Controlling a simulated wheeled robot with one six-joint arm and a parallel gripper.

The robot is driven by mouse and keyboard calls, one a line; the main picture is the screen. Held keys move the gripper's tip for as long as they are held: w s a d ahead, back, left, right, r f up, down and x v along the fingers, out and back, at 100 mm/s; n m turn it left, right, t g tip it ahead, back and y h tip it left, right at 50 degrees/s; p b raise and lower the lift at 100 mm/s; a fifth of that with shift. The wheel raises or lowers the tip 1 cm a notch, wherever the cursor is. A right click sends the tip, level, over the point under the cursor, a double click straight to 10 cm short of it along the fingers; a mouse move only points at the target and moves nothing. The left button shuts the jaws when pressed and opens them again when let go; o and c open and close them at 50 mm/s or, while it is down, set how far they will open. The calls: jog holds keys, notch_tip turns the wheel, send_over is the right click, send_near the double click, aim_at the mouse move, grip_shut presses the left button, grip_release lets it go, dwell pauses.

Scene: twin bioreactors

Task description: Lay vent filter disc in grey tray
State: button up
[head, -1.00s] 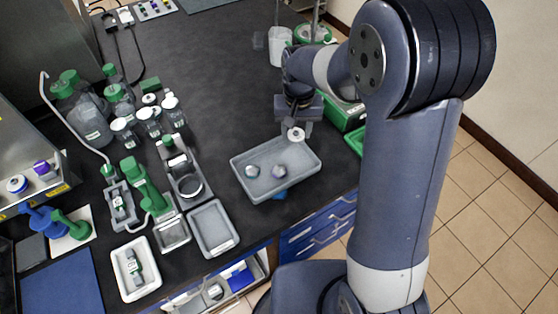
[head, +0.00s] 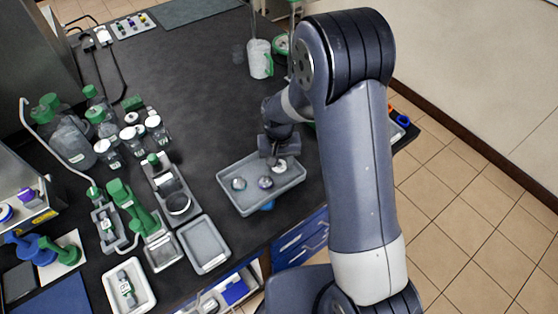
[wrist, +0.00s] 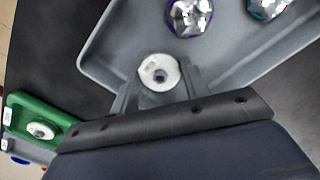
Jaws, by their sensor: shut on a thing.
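A white vent filter disc (wrist: 158,72) with a dark centre is between the fingers of my gripper (wrist: 160,88). It also shows in the head view (head: 280,167). My gripper (head: 277,158) is shut on the disc, above the far side of a grey tray (head: 236,203). In the wrist view, the tray (wrist: 110,45) passes beneath the disc. Whether the disc touches the tray floor I cannot tell. Two other discs lie in this tray, one with a purple edge (wrist: 188,15) and one with a teal edge (wrist: 268,7).
An empty, smaller grey tray (head: 205,245) lies to the left. Green-capped bottles (head: 103,121) and green-handled tools (head: 125,200) crowd the bench's left side. A green holder (wrist: 40,118) with a white disc is left of my gripper in the wrist view. The bench middle (head: 200,65) is clear.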

aim_at(279, 164)
jog(key=shift+f, duration=0.25)
jog(key=o, duration=0.7)
jog(key=shift+r, duration=0.1)
jog(key=shift+r, duration=0.1)
notch_tip(279, 164, up, 12)
jog(key=shift+r+b, duration=0.1)
jog(key=shift+b, duration=0.45)
jog(key=shift+s, duration=0.1)
